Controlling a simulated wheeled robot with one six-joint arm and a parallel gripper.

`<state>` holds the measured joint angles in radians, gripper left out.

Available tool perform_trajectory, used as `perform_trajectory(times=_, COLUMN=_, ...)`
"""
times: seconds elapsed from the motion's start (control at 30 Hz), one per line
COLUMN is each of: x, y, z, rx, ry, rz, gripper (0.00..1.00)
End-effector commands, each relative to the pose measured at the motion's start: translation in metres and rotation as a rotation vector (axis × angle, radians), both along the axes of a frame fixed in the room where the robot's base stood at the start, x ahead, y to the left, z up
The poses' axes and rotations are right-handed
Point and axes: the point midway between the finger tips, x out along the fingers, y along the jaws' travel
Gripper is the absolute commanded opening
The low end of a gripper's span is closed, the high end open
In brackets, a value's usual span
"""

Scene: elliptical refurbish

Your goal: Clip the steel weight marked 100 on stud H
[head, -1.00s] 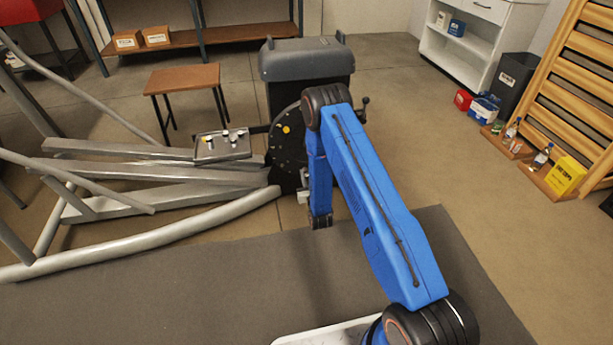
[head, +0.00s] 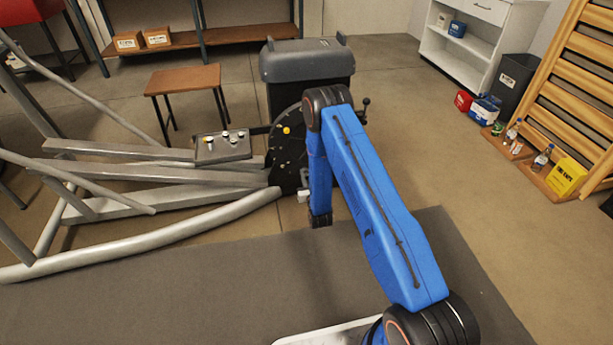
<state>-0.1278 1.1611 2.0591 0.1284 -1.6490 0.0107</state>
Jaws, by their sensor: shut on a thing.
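The black disc (head: 287,152) with small studs on its face stands upright at the end of the silver frame. A yellow piece (head: 286,130) sits on its upper part. My gripper (head: 304,184) is beside the disc's lower right, mostly hidden by my blue forearm. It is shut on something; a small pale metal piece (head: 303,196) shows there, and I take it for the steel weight. Its marking cannot be read. Whether it touches the disc or a stud cannot be told. The stud letters, H included, are too small to read.
A grey tray (head: 222,148) with several small pieces is fixed left of the disc. A dark housing (head: 308,62) stands behind it. Silver tubes (head: 150,235) fill the left. A brown stool (head: 183,80) stands behind.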

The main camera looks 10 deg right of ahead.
Motion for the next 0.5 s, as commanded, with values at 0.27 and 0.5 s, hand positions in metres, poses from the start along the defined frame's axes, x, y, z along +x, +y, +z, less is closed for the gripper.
perform_trajectory(times=0.27, x=0.0019, y=0.0, z=0.0002, rx=0.0, ry=-0.001, rz=0.0, gripper=0.0)
perform_trajectory(times=0.5, x=0.0019, y=0.0, z=0.0002, rx=0.0, ry=-0.001, rz=0.0, gripper=0.41)
